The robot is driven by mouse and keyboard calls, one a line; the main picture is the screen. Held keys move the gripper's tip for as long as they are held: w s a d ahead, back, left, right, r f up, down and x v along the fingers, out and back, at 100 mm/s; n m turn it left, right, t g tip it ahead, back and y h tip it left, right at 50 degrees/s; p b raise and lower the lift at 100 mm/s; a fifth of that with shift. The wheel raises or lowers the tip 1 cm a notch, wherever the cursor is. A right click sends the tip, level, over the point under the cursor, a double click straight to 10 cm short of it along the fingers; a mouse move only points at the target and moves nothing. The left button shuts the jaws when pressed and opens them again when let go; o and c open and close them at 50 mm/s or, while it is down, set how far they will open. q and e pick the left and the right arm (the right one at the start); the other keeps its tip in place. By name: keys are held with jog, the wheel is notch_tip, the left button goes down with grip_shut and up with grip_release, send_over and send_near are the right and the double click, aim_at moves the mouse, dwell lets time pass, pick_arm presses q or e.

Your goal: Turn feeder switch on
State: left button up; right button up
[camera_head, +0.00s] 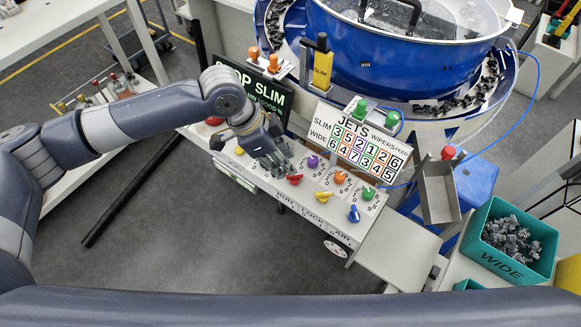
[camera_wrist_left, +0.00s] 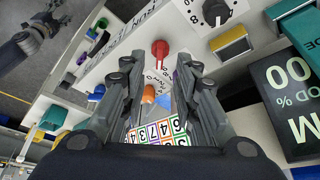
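My left gripper (camera_head: 282,167) is over the sloped control panel (camera_head: 323,217), close to a red knob (camera_head: 294,179). In the left wrist view its two fingers (camera_wrist_left: 160,72) are apart, with nothing between the tips. The red knob (camera_wrist_left: 160,48) lies just beyond the gap and looks untouched. Several other knobs sit along the panel: purple (camera_head: 313,161), orange (camera_head: 340,177), green (camera_head: 368,193), yellow (camera_head: 323,197) and blue (camera_head: 353,214). The small labels are too blurred to tell which knob is the feeder switch. A grey arm end, probably my right gripper (camera_wrist_left: 55,20), shows small in the left wrist view.
The JETS sign (camera_head: 357,140) stands behind the knobs, and a dark SLIM sign (camera_head: 262,92) behind my left wrist. A blue bowl feeder (camera_head: 400,75) is at the back. A green WIDE bin (camera_head: 486,254) of connectors is at right. The floor in front is clear.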

aim_at(295, 178)
pick_arm(q)
jog(key=shift+p+x, duration=0.3)
jog(key=shift+x, duration=2.4)
grip_shut()
